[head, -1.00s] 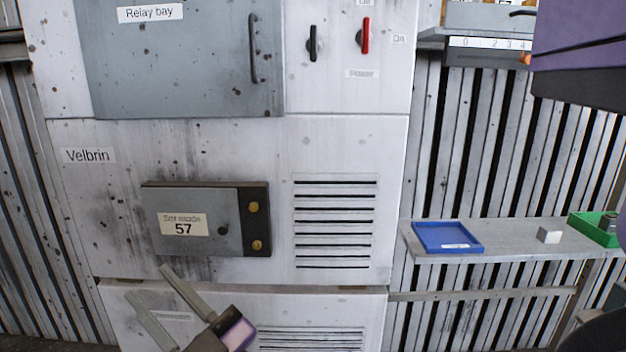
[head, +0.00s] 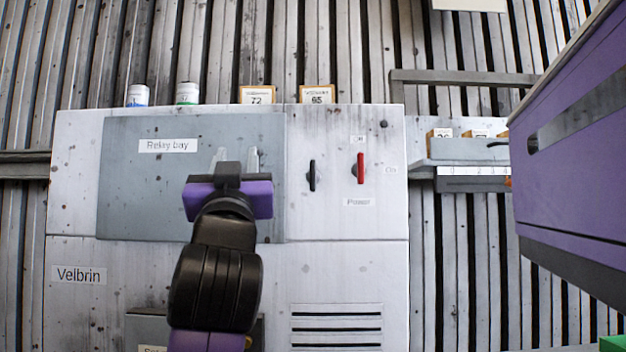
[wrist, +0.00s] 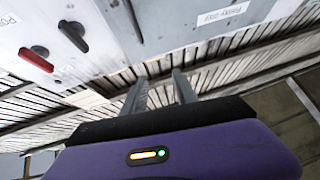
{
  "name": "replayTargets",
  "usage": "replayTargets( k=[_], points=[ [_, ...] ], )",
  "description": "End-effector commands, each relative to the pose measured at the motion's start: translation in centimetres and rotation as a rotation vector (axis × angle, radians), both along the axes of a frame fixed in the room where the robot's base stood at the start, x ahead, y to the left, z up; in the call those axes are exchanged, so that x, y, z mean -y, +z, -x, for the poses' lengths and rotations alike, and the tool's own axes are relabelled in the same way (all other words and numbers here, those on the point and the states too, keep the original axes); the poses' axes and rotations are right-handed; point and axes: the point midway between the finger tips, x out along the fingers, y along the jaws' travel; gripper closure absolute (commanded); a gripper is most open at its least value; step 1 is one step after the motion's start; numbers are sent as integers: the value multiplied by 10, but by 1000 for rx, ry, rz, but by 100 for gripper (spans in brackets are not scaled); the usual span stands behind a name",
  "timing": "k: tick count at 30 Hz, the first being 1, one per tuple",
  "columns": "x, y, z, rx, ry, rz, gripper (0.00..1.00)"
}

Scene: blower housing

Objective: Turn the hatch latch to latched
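The hatch is the grey "Relay bay" door (head: 130,200), which lies flat against the white cabinet front. Just right of it is a black turn handle (head: 311,175), which looks like the latch. It stands upright in the head view and also shows in the wrist view (wrist: 73,36). No label can be read beside it. My gripper (head: 236,158) is in front of the door's right part, left of the black handle, with its fingers pointing up. In the wrist view its two fingers (wrist: 158,92) are apart with nothing between them. The door's pull handle (wrist: 133,20) is hidden in the head view.
A red power handle (head: 360,168) is right of the black one and also stands upright. A purple body (head: 570,150) fills the right edge. A grey shelf (head: 465,150) is at right.

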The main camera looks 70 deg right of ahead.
Motion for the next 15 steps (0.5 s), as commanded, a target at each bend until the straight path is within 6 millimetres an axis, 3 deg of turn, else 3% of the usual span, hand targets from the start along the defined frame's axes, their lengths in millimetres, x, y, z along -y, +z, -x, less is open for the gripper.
replayTargets(
  k=[3,7,11,15],
  points=[
    [28,26,29,13,-69,-97,65],
    [58,41,60,-8,-128,-232,65],
    [81,39,86,-63,-163,-386,65],
    [94,17,96,-170,-170,-537,65]
  ],
)
